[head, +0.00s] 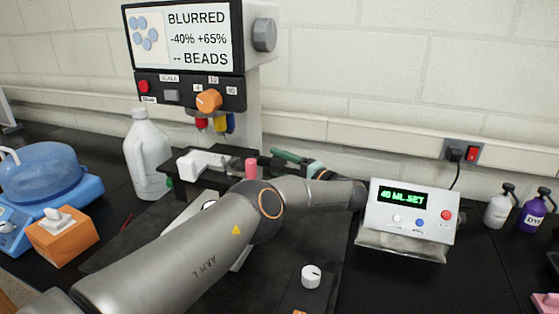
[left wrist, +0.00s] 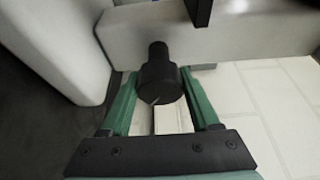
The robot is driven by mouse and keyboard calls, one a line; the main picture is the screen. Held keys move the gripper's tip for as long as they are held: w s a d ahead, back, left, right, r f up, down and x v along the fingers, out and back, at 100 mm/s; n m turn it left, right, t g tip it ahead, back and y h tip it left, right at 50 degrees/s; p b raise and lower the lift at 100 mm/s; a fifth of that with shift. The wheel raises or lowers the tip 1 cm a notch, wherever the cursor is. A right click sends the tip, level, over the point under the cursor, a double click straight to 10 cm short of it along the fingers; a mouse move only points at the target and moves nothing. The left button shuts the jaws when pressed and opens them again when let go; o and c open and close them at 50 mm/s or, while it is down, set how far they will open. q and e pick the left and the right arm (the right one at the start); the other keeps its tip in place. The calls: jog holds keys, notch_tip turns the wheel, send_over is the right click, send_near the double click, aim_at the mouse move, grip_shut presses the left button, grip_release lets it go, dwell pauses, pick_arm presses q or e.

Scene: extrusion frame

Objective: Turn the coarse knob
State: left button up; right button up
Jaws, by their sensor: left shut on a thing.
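The microscope's screen (head: 182,38) reads "BLURRED", "-40% +65%" and "-- BEADS". In the left wrist view, a black stepped knob (left wrist: 158,82), which looks like the coarse knob, sticks out from a pale grey body (left wrist: 135,40). My left gripper (head: 277,156) reaches the right side of the stand in the head view. Its green fingers, also in the left wrist view (left wrist: 158,100), are shut on the black knob, one on each side. In the head view the knob is not clearly seen. My right gripper is not in view.
A white dispenser (head: 412,208) reading "40 ML SET" stands right of my left wrist. A white jug (head: 146,155) stands left of the microscope. A small white knob (head: 311,277) is at the front.

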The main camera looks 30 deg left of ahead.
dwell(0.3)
pick_arm(q)
jog(key=o, duration=1.3)
jog(key=shift+o, duration=0.2)
jog(key=s+d+b, duration=0.2)
jog(key=d, duration=1)
jog(key=shift+d+b, duration=0.2)
jog(key=shift+b, duration=0.2)
jog(key=shift+r, duration=0.1)
